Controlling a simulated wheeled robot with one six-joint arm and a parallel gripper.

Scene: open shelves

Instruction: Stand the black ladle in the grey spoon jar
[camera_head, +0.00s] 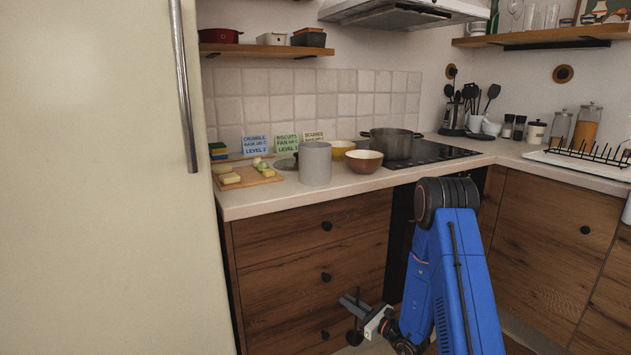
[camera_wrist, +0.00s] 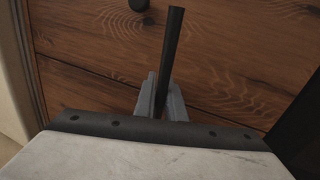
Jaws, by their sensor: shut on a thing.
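The grey spoon jar (camera_head: 315,165) is a plain upright cylinder on the counter, left of the hob. Its inside is hidden from this angle. My gripper (camera_head: 352,303) is low in front of the wooden drawers, well below the counter and the jar. It is shut on the black ladle (camera_head: 354,338), which hangs about upright with its dark lower end beneath the fingers. In the wrist view, the ladle's thin black handle (camera_wrist: 171,45) rises between the grey fingers of my gripper (camera_wrist: 160,95). The ladle's lower end is hidden there.
A board with food (camera_head: 245,176) and propped cards (camera_head: 287,143) are left of the jar. Drawer knobs (camera_head: 326,277) jut out near my gripper.

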